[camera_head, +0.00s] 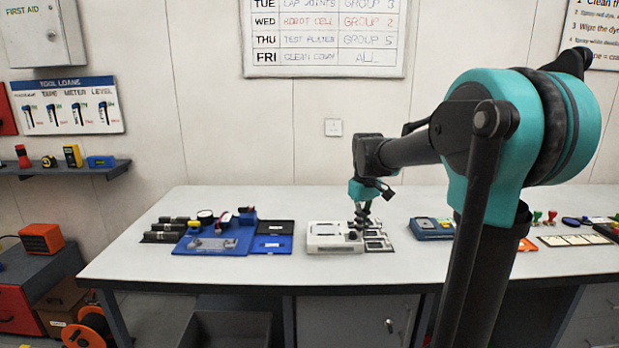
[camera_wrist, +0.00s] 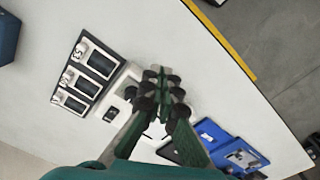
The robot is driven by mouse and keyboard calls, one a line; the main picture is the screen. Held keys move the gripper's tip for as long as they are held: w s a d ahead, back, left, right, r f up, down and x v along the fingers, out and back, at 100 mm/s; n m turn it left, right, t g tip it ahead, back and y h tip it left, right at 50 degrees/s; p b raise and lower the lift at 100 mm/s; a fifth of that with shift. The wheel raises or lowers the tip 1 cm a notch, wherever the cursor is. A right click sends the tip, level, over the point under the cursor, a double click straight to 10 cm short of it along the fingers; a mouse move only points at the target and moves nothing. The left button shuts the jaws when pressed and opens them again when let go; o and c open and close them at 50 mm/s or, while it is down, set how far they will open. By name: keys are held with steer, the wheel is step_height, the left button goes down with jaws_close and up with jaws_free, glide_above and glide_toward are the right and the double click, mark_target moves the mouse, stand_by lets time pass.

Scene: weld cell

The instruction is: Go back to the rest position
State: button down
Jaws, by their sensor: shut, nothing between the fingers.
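My gripper (camera_head: 362,219) hangs at the end of my teal and black arm, over the middle of the white bench. It points down just above the right side of a white device (camera_head: 328,246). In the wrist view my gripper (camera_wrist: 160,85) has its fingertips together with nothing between them. The white device (camera_wrist: 112,105) lies partly behind the fingers there. Whether the fingers touch the device cannot be told.
A dark tray with several slots (camera_head: 378,244) lies right of the white device. A blue fixture board (camera_head: 222,240) stands left. A blue box (camera_head: 432,228) and small coloured items stand right. The bench (camera_head: 200,285) is clear along its front edge.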

steer(key=s+d+f+m+t, duration=0.2)
steer(key=s+f, duration=0.6)
steer(key=s, duration=0.2)
steer(key=s+d+f+m+t, duration=0.1)
steer(key=s+f+m+t, duration=0.1)
steer(key=s+f, duration=0.7)
steer(key=shift+s+d+m, duration=0.4)
steer(key=shift+s+m, duration=0.4)
steer(key=shift+s, duration=0.2)
steer(key=shift+f, duration=0.1)
